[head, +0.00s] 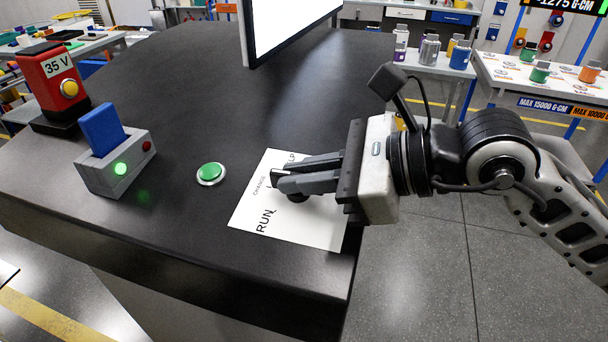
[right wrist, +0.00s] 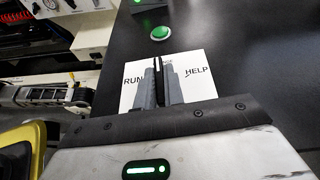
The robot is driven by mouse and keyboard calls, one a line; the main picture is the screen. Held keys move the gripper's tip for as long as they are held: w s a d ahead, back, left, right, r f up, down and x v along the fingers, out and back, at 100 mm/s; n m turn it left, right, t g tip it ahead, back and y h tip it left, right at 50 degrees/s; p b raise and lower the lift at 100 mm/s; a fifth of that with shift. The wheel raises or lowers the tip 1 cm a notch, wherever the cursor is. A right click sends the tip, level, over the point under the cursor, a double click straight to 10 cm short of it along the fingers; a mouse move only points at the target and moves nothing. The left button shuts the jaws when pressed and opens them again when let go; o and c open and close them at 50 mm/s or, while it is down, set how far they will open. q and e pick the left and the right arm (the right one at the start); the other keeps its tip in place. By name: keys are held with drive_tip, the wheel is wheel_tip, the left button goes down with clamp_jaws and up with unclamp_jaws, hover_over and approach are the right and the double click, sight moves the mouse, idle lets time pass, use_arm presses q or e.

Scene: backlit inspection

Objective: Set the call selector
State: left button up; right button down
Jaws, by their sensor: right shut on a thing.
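A white card (head: 258,213) printed RUN, CHANGE and HELP lies on the dark bench top near its right edge. The call selector, a dark knob (head: 298,198), stands on this card and is mostly hidden by my fingers. My right gripper (head: 283,179) reaches in from the right, low over the card, with its fingers shut on the knob. In the right wrist view the card (right wrist: 198,88) shows on both sides of the fingers (right wrist: 159,80), with RUN left and HELP right. The black knob handle between them points roughly toward CHANGE; its exact angle is hard to tell. My left gripper is not in view.
A green button (head: 210,173) sits left of the card. Further left stand a grey box (head: 117,172) with a lit green lamp and blue piece, and a red box (head: 52,82) marked 35 V. A screen (head: 290,22) stands behind. The bench middle is clear.

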drive_tip(key=shift+w+f+n+g+b, duration=0.1)
drive_tip(key=shift+n+g+b, duration=0.5)
drive_tip(key=shift+g, duration=0.1)
drive_tip(key=shift+w+n+g+b, duration=0.1)
drive_tip(key=shift+n+g+b, duration=0.7)
drive_tip(key=shift+g, duration=0.1)
drive_tip(key=n+g+b, duration=0.2)
drive_tip(key=g, duration=0.1)
drive_tip(key=shift+n, duration=0.3)
drive_tip(key=n+g+h, duration=0.1)
drive_tip(key=n+g, duration=0.1)
drive_tip(key=n+g+h+b, duration=0.1)
drive_tip(key=g, duration=0.1)
drive_tip(key=shift+w+a+r+n, duration=0.1)
drive_tip(key=shift+w+r+n, duration=0.1)
drive_tip(key=shift+n, duration=0.2)
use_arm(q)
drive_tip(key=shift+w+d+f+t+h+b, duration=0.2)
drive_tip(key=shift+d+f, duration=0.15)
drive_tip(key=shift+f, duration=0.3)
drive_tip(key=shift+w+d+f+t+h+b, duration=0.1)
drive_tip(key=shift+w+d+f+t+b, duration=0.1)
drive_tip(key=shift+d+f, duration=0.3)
use_arm(e)
drive_tip(key=shift+n+g+h, duration=0.7)
drive_tip(key=shift+n+g, duration=0.1)
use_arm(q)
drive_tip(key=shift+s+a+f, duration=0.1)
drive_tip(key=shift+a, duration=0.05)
